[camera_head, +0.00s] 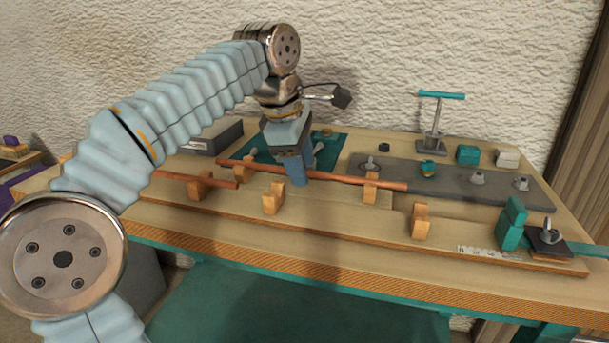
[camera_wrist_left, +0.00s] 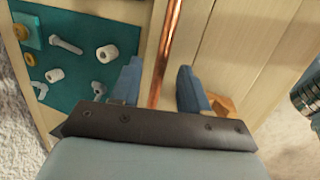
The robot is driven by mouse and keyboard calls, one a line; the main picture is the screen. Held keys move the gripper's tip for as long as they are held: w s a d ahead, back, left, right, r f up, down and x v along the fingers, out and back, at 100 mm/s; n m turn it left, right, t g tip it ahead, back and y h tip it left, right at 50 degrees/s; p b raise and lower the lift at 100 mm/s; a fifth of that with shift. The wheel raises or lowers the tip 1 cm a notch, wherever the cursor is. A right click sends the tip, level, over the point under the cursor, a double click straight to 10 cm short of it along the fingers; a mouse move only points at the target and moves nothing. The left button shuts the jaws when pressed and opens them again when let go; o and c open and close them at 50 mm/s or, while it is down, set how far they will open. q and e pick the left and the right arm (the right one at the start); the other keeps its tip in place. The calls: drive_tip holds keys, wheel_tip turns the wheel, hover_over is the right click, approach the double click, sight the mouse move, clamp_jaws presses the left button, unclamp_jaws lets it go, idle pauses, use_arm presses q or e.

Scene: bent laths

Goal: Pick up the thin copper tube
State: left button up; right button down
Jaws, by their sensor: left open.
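A long thin copper tube (camera_head: 345,179) lies across wooden blocks on the bench board, slanting slightly down to the right. My left gripper (camera_head: 298,181) is over its middle, pointing down, and hides part of it. In the left wrist view, a copper tube (camera_wrist_left: 167,45) runs between the two blue fingers of my open left gripper (camera_wrist_left: 159,66), with a gap on each side. Its near end is hidden behind the gripper body. A shorter copper rod (camera_head: 196,180) lies left of the long one. My right gripper is not in view.
Wooden blocks (camera_head: 420,222) stand along the board. A grey plate (camera_head: 455,186) with fittings lies at right, near a teal T-handled stand (camera_head: 436,115). A teal clamp (camera_head: 511,224) is at front right. A green mat (camera_wrist_left: 82,30) with small parts lies beside the tube.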

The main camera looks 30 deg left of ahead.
use_arm(q)
drive_tip(key=shift+c, duration=0.3)
clamp_jaws()
drive_tip(key=shift+r, duration=0.15)
